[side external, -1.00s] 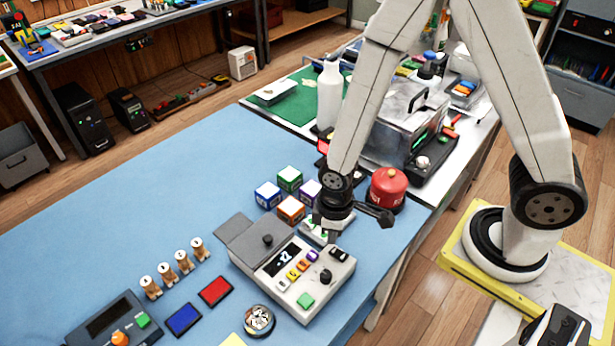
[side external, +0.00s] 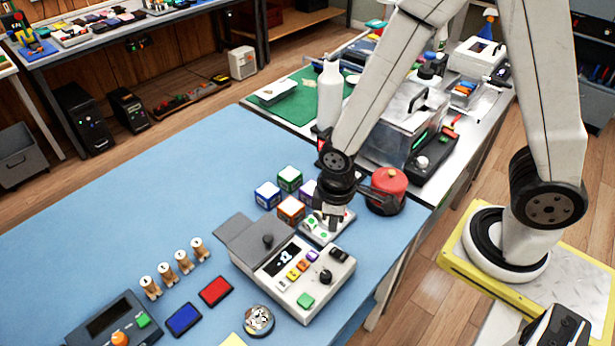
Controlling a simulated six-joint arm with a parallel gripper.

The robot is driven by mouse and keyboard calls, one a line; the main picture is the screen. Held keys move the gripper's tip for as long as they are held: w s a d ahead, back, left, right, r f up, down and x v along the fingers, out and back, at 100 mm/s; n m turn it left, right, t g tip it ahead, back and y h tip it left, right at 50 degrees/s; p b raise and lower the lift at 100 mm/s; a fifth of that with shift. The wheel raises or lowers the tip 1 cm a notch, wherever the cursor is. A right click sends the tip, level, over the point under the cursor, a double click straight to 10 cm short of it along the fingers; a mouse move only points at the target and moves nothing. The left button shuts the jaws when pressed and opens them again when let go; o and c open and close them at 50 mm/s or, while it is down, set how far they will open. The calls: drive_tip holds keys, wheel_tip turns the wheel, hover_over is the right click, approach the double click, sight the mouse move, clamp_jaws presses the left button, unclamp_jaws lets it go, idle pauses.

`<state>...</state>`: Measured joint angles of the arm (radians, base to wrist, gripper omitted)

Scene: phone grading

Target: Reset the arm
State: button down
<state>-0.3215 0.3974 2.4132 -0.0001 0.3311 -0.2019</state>
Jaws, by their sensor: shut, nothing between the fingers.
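My gripper (side external: 329,222) points down above a small white device with green marks (side external: 325,232) at the right part of the blue table (side external: 130,230). Its fingers are shut with nothing held. I cannot tell whether the fingertips touch the device. A grey console (side external: 300,275) with coloured buttons, a dark display and a raised grey lid stands just in front of the gripper. A red round container (side external: 388,187) stands close to its right.
Several coloured cubes (side external: 290,208) sit left of the gripper. A white bottle (side external: 330,95) and a clear-sided machine (side external: 400,130) stand behind. The left table area is clear.

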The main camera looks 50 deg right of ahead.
drive_tip(key=d+r+m+t, duration=0.2)
drive_tip(key=d+r+m, duration=0.4)
drive_tip(key=d+r, duration=0.2)
drive_tip(key=shift+w+d+r+t, duration=0.3)
drive_tip(key=shift+w+d, duration=0.1)
drive_tip(key=shift+d, duration=0.2)
